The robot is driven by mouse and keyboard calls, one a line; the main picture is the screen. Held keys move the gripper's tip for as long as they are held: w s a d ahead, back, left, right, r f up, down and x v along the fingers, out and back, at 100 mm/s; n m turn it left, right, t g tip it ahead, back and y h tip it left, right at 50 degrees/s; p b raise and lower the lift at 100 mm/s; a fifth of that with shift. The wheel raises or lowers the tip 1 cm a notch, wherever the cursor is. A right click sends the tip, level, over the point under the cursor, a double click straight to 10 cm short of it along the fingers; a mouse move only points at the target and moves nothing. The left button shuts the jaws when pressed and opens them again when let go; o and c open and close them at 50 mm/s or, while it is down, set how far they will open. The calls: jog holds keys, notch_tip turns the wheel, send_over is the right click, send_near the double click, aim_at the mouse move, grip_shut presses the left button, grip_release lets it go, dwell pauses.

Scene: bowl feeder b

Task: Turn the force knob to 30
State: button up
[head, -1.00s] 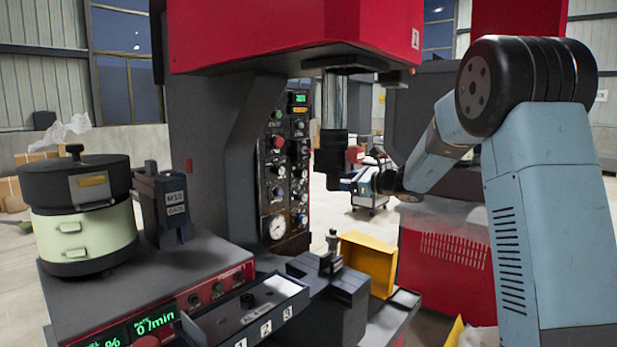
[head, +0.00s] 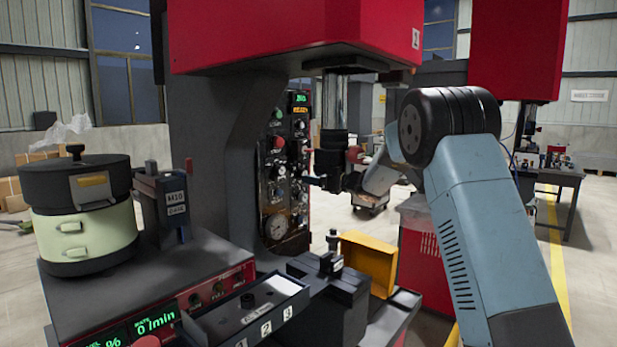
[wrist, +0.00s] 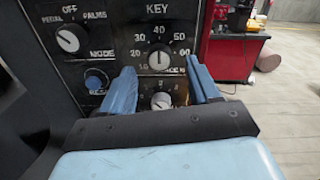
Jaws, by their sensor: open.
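A lower knob (wrist: 161,101) shows between the fingers nearer my palm. In the head view my gripper (head: 312,180) is at the panel (head: 276,205), partly hidden behind the press ram.
The mode knob (wrist: 69,40) and a blue button (wrist: 95,80) are left of the fingers. In the head view the press ram (head: 335,140) stands close to my arm. A yellow bin (head: 368,262) and a grey fixture (head: 325,285) are below.

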jog(key=shift+x, duration=1.6)
jog(key=shift+c, duration=0.2)
jog(key=c, duration=1)
jog(key=shift+n, duration=0.4)
jog(key=shift+f+n, duration=0.1)
jog(key=shift+n, duration=3.8)
jog(key=shift+s+h, duration=0.1)
jog(key=shift+h, duration=0.2)
